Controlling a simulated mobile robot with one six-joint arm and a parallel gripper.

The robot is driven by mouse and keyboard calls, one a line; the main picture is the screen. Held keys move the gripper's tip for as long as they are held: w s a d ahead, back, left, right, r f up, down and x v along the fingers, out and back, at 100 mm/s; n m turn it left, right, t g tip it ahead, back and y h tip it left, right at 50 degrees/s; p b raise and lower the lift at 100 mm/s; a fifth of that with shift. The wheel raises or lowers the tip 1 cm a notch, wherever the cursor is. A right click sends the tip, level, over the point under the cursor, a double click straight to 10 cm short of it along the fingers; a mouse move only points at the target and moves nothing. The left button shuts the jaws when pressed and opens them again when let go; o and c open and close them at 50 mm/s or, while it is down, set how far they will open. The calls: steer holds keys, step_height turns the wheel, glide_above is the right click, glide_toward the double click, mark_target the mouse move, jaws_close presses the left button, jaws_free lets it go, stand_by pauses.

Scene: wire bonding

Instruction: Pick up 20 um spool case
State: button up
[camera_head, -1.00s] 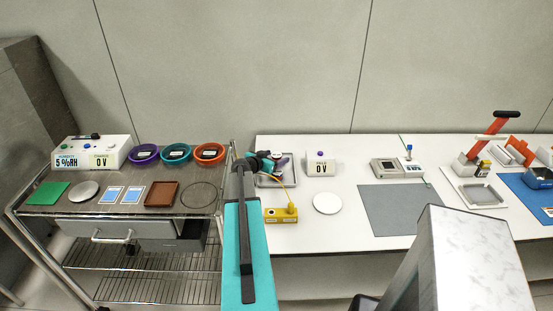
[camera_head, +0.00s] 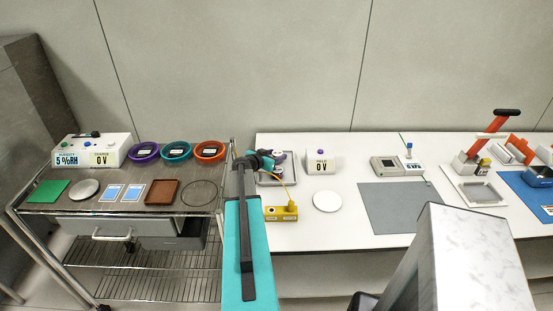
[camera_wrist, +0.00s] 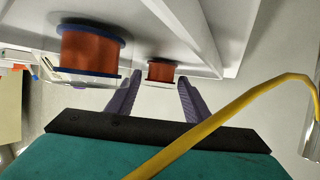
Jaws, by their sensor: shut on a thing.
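In the wrist view my gripper (camera_wrist: 160,82) has its two purple fingers on either side of a small clear spool case (camera_wrist: 160,71) with copper-coloured wire, and is shut on it. No size label on it can be read. A larger-looking spool with a blue flange (camera_wrist: 90,50) and copper-coloured wire sits nearer the camera, left of the fingers and apart from them. In the head view my wrist is at the left end of the white bench, by the grey tray (camera_head: 290,177); my own arm hides the fingers and the held case.
A yellow box (camera_head: 281,213) with a cable stands in front of the tray. A white disc (camera_head: 327,201) and a small meter (camera_head: 320,162) are to the right. The cart (camera_head: 110,208) on the left holds several bowls and plates. A yellow cable crosses the wrist view.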

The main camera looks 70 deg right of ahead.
mark_target(275, 155)
steer(key=shift+r, duration=0.1)
steer(key=shift+r+b, duration=1.45)
steer(key=shift+r, duration=3.45)
steer(key=shift+w, duration=0.1)
